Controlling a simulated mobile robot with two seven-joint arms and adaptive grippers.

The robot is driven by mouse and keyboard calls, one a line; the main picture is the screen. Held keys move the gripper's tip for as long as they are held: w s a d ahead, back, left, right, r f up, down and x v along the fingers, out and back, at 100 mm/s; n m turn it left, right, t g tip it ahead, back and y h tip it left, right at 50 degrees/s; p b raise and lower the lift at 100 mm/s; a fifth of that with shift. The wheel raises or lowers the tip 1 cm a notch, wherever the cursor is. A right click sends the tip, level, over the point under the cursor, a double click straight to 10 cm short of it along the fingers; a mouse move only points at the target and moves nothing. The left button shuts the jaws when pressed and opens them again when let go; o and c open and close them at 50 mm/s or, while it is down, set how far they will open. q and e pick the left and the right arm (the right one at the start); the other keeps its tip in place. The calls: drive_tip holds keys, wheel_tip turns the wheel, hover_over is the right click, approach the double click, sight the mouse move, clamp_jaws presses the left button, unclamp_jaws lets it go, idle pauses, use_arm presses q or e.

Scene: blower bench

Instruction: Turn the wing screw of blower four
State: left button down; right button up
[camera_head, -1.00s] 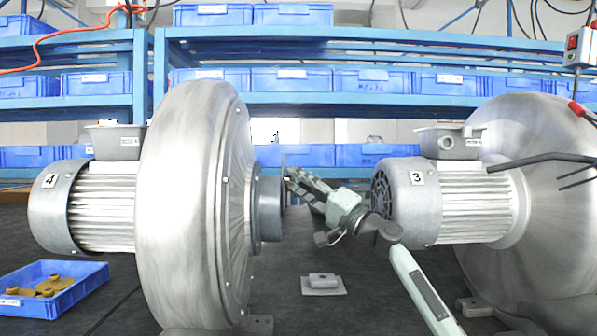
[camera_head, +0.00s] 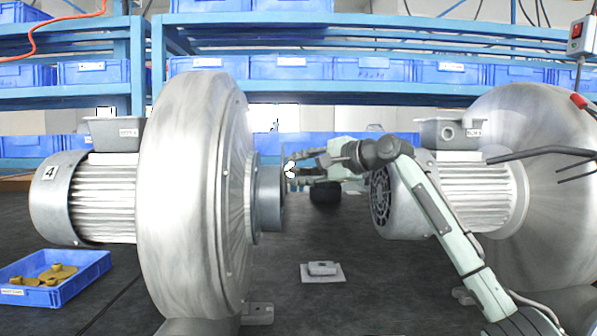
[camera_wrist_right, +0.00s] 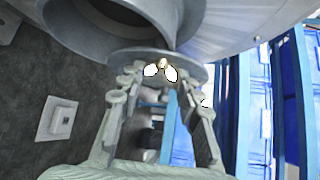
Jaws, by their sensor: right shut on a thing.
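Blower four (camera_head: 192,200), marked with a 4 on its motor, stands at the left with its dark outlet flange (camera_head: 268,200) facing right. The small, pale wing screw (camera_head: 290,167) is at the flange's rim; it also shows in the right wrist view (camera_wrist_right: 161,70), with two light wings and a brassy centre. My right gripper (camera_head: 296,172) reaches in from the right at the rim. In the wrist view, its fingertips (camera_wrist_right: 162,76) are on either side of the wing screw, shut on it. The exact contact is hard to see. My left gripper is not in view.
Another blower (camera_head: 535,190) stands at the right. A small grey block on a white plate (camera_head: 322,272) lies on the dark bench between them. A blue tray (camera_head: 75,285) with yellowish parts is at lower left. Blue racks (camera_head: 300,100) with bins stand behind.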

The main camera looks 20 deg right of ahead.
drive_tip(key=m+g, duration=0.2)
drive_tip(key=g, duration=0.1)
drive_tip(key=shift+w+r, duration=0.15)
drive_tip(key=shift+r, duration=0.2)
drive_tip(key=m+g, duration=0.2)
drive_tip(key=g, duration=0.1)
drive_tip(key=shift+w+g, duration=0.15)
drive_tip(key=shift+g, duration=0.25)
drive_tip(key=shift+m+g, duration=0.3)
drive_tip(key=shift+g, duration=0.1)
drive_tip(key=o, duration=1.1)
drive_tip(key=shift+o, duration=0.2)
drive_tip(key=shift+d, duration=0.1)
drive_tip(key=v, duration=1.1)
drive_tip(key=shift+s+d+r, duration=0.2)
drive_tip(key=shift+s+d, duration=0.05)
drive_tip(key=shift+d, duration=0.05)
